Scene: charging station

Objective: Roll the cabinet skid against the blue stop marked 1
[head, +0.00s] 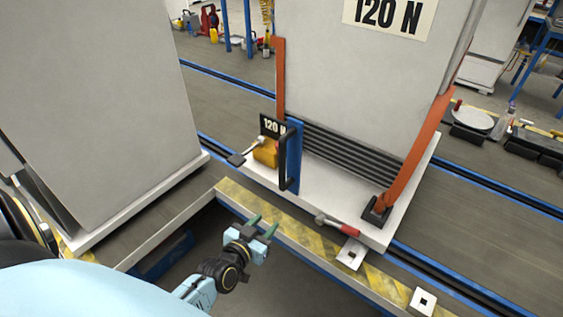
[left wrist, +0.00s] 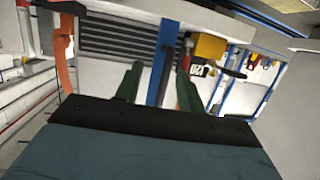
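The cabinet skid (head: 345,205) carries a tall pale cabinet (head: 350,75) with a "120 N" label, held by orange straps. A blue post (head: 295,158) with a black handle (head: 284,160) rises from its near side. My left gripper (head: 264,224) has green fingers, open and empty, in front of and below the handle, apart from it. In the left wrist view the blue post (left wrist: 163,62) shows beyond and between the open fingers (left wrist: 160,85). My right gripper is not in view. I cannot make out a blue stop marked 1.
A yellow-black striped edge (head: 310,243) runs before the skid, with a red-handled hammer (head: 338,225) at the skid's front. Another large pale cabinet (head: 95,110) stands at left. Blue-edged floor rails (head: 500,193) run behind. A yellow box (head: 265,153) sits by the post.

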